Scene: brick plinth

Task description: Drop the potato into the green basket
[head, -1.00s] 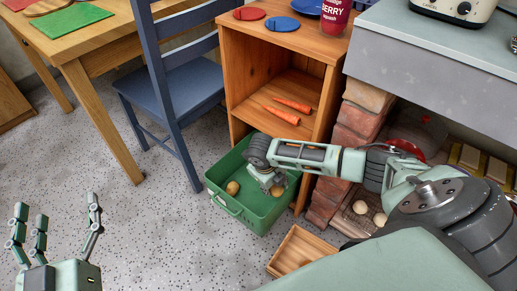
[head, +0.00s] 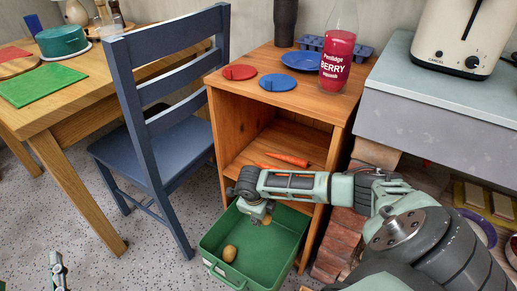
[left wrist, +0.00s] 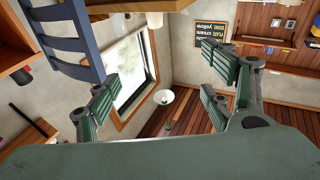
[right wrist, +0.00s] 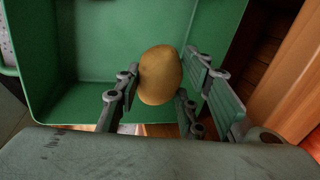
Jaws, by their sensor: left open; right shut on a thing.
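The green basket (head: 290,240) stands on the floor in front of the wooden cabinet, and its inside fills much of the right wrist view (right wrist: 95,40). My right gripper (head: 259,214) points down over the basket. In the right wrist view its fingers are shut on a brown potato (right wrist: 160,75), with the basket behind it. Most of this potato is hidden by the gripper in the head view. A second potato (head: 230,253) lies in the basket, left of the gripper. My left gripper (left wrist: 165,90) is open and empty; only a bit of it shows at the head view's lower left.
The cabinet (head: 228,135) rises behind the basket, with carrots (head: 288,159) on its shelf and a berry bottle (head: 338,48) on top. A blue chair (head: 165,150) stands to the left. Bricks (head: 345,235) stand to the right. Floor at lower left is clear.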

